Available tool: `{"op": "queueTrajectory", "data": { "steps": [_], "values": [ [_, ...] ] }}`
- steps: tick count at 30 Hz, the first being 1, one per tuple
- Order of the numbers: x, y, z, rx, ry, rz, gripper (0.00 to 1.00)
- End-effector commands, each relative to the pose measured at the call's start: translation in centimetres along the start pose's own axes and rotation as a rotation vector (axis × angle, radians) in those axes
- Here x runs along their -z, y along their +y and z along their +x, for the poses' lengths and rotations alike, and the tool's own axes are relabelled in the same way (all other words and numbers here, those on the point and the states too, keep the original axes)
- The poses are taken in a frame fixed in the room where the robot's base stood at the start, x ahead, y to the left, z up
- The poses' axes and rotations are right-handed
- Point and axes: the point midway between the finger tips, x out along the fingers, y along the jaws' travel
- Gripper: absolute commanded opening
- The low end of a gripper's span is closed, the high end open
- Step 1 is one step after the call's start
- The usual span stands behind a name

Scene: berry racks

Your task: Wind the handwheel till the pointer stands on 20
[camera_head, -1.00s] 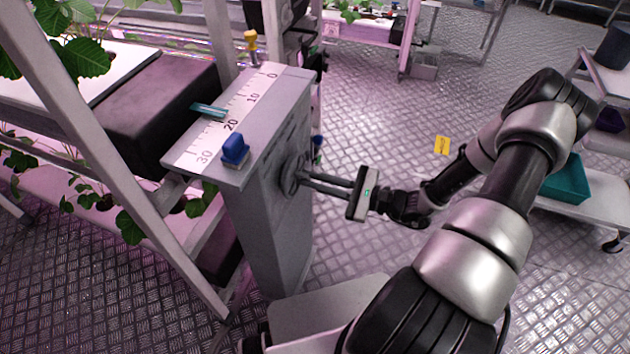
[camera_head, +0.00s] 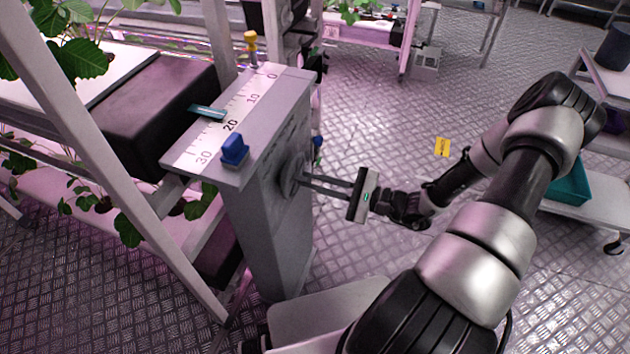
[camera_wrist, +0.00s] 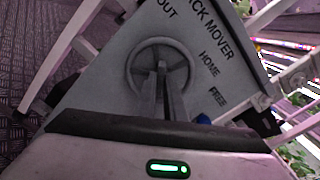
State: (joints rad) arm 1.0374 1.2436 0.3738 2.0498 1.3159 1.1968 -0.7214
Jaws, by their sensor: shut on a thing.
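The grey handwheel (camera_head: 290,176) is on the side of a grey pedestal (camera_head: 270,230); in the wrist view the wheel (camera_wrist: 135,65) shows as a ring with spokes. My gripper (camera_head: 306,180) is shut on the handwheel, its two long fingers reaching to the wheel's face. The exact grip is hard to see. On the pedestal's top lies a white scale (camera_head: 196,150) marked 0, 10, 20 and 30. The teal pointer (camera_head: 208,111) lies across the scale's far edge, a little short of the 20 mark, on the 10 side.
A plant rack with a slanted post (camera_head: 110,150) is at left. A cart with a teal bin (camera_head: 568,180) stands at right.

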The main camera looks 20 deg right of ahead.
Motion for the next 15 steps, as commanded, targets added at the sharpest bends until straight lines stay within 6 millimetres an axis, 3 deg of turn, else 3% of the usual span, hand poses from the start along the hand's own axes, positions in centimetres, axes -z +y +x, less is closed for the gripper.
{"op": "queueTrajectory", "data": {
  "steps": [2, 3, 6, 15],
  "values": [
    [0.01, -0.04, -0.06, 0.001, 0.001, 0.0, 0.0],
    [0.01, -0.04, -0.06, 0.001, 0.001, 0.0, 0.14],
    [0.01, -0.04, -0.05, 0.001, 0.001, 0.0, 0.28],
    [0.01, -0.02, -0.15, 0.001, 0.001, 0.001, 0.28]
  ]
}}
